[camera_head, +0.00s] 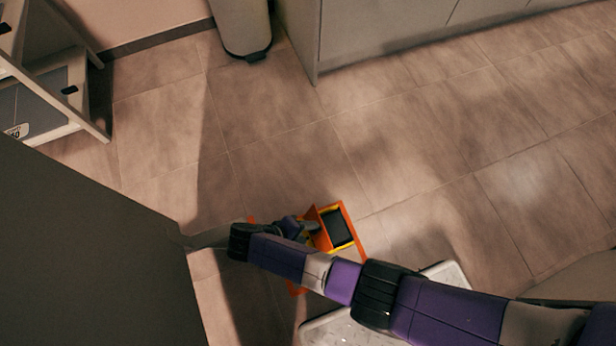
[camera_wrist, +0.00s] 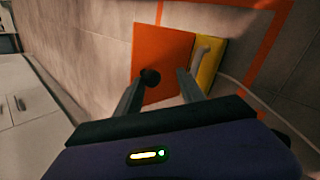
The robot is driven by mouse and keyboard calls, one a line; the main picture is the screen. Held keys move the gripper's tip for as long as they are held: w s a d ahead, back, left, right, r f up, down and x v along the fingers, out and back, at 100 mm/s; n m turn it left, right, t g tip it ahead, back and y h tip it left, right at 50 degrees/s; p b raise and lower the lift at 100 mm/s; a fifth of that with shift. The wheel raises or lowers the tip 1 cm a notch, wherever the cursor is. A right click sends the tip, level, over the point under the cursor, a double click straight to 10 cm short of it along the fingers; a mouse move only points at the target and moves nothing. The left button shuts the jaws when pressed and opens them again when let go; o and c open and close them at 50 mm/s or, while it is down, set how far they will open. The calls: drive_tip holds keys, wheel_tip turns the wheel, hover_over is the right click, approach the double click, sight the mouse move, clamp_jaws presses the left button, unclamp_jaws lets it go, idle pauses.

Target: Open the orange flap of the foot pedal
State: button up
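The foot pedal's yellow body (camera_wrist: 208,72) is on the floor, partly hidden by my arm in the head view. Its orange flap (camera_head: 319,229) appears raised beside a dark pad (camera_head: 335,228) in an orange-edged opening. In the wrist view the flap (camera_wrist: 165,52) is a flat orange panel in front of my fingers. My gripper (camera_wrist: 167,75) is open, with its two fingers apart and their tips overlapping the flap's lower part. Contact with the flap cannot be told. In the head view my gripper (camera_head: 308,226) is close to the flap's left side.
Orange strips (camera_wrist: 262,48) lie on the floor around the pedal. A pale cable (camera_wrist: 262,103) runs along the floor near it. A grey cabinet (camera_head: 385,30), a bin (camera_head: 242,25) and a shelf unit (camera_head: 50,100) stand at the back. The tiled floor between is clear.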

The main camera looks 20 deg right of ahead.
drive_tip(key=p+v, duration=0.2)
drive_tip(key=v, duration=0.4)
drive_tip(key=shift+r, duration=0.25)
drive_tip(key=shift+a, duration=0.15)
